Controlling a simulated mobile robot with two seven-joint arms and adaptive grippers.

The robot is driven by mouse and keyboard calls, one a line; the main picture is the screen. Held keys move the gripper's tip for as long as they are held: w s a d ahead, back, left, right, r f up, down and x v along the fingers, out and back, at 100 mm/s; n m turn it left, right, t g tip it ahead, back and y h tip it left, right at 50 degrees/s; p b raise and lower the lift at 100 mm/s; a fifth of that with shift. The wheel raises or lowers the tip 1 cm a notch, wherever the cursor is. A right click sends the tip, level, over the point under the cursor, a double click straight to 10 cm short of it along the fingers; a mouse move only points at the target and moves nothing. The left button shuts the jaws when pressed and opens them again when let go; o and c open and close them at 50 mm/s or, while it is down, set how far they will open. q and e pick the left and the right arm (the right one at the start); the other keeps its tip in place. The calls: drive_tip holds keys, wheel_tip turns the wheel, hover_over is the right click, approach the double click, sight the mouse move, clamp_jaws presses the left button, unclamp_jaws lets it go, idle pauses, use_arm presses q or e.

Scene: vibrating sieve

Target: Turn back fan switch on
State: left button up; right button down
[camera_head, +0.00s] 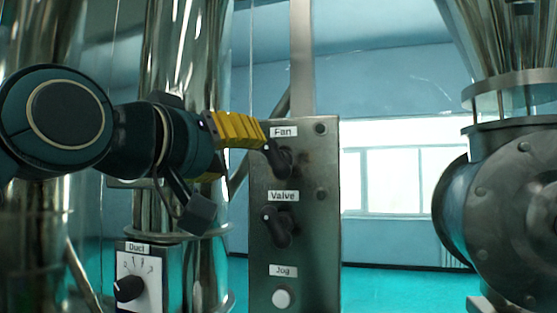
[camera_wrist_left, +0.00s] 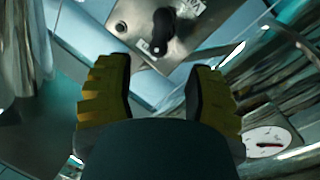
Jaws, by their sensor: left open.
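The fan switch (camera_head: 283,162) is a black rotary knob below the "Fan" label on a grey metal panel (camera_head: 300,230). It sits tilted, its upper end toward the upper left. My left gripper (camera_head: 262,143), with yellow ribbed fingers, reaches in from the left, its tips beside the label and the knob's upper end. In the left wrist view, the fingers (camera_wrist_left: 158,72) stand apart with nothing between them, and a black knob (camera_wrist_left: 163,28), apparently the fan switch, lies beyond them. Contact cannot be told. My right gripper is not in view.
Below are the valve knob (camera_head: 277,227) and the white jog button (camera_head: 282,298). A duct dial box (camera_head: 139,280) stands lower left. Shiny metal columns (camera_head: 185,60) rise behind my arm. A large metal housing (camera_head: 510,210) stands at the right.

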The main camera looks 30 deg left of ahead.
sight(271, 158)
use_arm(q)
drive_tip(key=w, duration=1.1)
drive_tip(key=shift+w, duration=0.15)
clamp_jaws()
